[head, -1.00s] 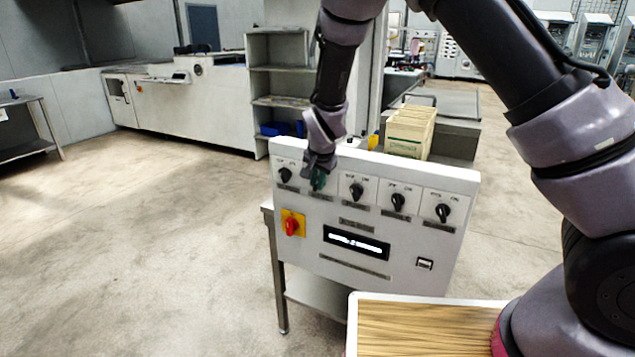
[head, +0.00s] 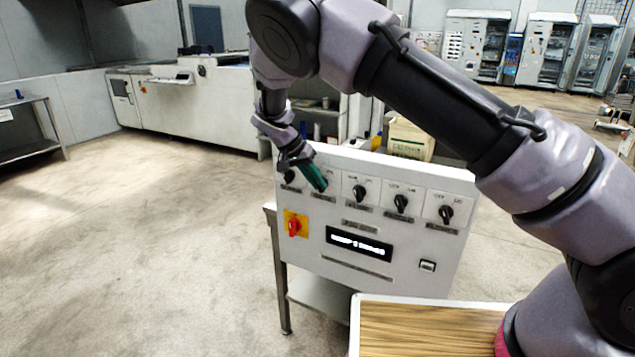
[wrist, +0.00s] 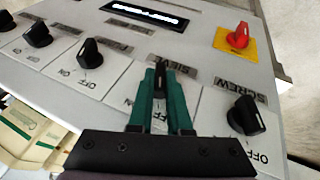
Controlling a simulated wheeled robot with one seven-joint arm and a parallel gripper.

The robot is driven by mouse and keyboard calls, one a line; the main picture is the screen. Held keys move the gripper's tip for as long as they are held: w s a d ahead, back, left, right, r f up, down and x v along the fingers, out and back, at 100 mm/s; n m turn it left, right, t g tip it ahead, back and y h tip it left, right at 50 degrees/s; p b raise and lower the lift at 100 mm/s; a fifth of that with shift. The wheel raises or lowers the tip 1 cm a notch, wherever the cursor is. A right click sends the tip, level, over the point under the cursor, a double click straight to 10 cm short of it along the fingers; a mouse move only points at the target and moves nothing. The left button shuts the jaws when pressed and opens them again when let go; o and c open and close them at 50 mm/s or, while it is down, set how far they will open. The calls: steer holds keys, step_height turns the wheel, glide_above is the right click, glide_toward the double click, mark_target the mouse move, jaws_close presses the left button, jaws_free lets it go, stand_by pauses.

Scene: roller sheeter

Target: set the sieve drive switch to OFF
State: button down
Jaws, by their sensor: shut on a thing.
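The sieve drive switch is a black rotary knob (wrist: 161,78) under the upside-down SIEVE label (wrist: 172,61) in the wrist view. My gripper (wrist: 160,76) has its two green fingers shut on this knob, one on each side. The knob points roughly along the fingers, but its exact setting is partly hidden. In the head view my gripper (head: 321,187) is at the second switch from the left on the white panel (head: 300,262), tilted and coming from the upper left. It covers that knob there.
The SCREW knob (wrist: 245,115) is close beside my gripper, and another black knob (wrist: 90,53) is on the other side. A red rotary switch (head: 294,226) on a yellow plate and a lit display (head: 358,244) sit lower on the panel. The floor left of the panel is clear.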

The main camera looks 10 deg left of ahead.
steer(key=shift+h, duration=0.3)
steer(key=c, duration=0.9)
jaws_free()
steer(key=shift+o, duration=0.2)
steer(key=v, duration=1)
steer(key=shift+a+r, duration=0.2)
steer(key=shift+r, duration=0.15)
steer(key=shift+d, duration=0.1)
